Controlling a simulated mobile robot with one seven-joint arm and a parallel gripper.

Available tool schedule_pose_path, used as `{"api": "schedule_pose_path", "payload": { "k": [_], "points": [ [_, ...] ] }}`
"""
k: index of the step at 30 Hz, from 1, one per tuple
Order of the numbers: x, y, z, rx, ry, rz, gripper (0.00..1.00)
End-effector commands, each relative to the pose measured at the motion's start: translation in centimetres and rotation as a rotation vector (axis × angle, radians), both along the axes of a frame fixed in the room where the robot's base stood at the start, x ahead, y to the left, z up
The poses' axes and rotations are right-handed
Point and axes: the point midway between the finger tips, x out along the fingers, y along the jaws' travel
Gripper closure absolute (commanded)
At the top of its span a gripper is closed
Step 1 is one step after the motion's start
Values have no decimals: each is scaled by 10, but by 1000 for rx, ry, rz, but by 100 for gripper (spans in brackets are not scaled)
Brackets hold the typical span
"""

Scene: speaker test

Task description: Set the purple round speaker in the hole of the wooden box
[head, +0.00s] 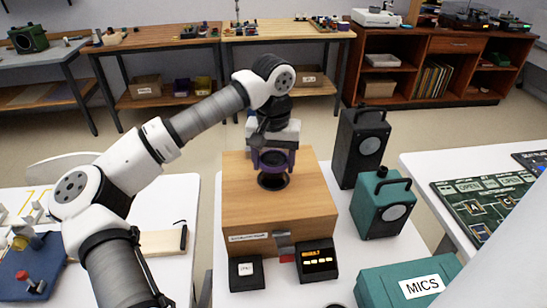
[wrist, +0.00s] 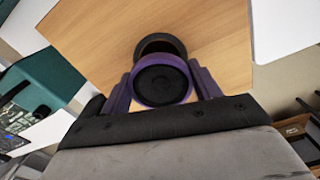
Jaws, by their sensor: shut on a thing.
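The purple round speaker (wrist: 160,85) has a purple rim and a dark cone. My gripper (wrist: 163,88) is shut on it, with one purple finger on each side. The wooden box (head: 250,210) stands on the white table, and its dark round hole (head: 273,182) is in the top. In the head view the speaker (head: 274,160) is above the hole, slightly toward the back. In the wrist view the hole (wrist: 160,43) shows just beyond the speaker, partly hidden by it. The height of the speaker over the box top is hard to tell.
A tall black speaker (head: 361,148) and a teal speaker (head: 382,203) stand right of the box. Two small dark devices sit at its front, one with a lit display (head: 318,262). A teal case marked MICS (head: 405,283) lies at front right.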

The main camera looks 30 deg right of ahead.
Motion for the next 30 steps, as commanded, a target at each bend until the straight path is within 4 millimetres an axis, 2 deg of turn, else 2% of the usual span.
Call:
{"api": "schedule_pose_path", "payload": {
  "k": [15, 30],
  "points": [
    [0, 0, -37, -1, -1, 1, 71],
    [-2, 0, -46, 3, 9, 1, 71]
  ]
}}
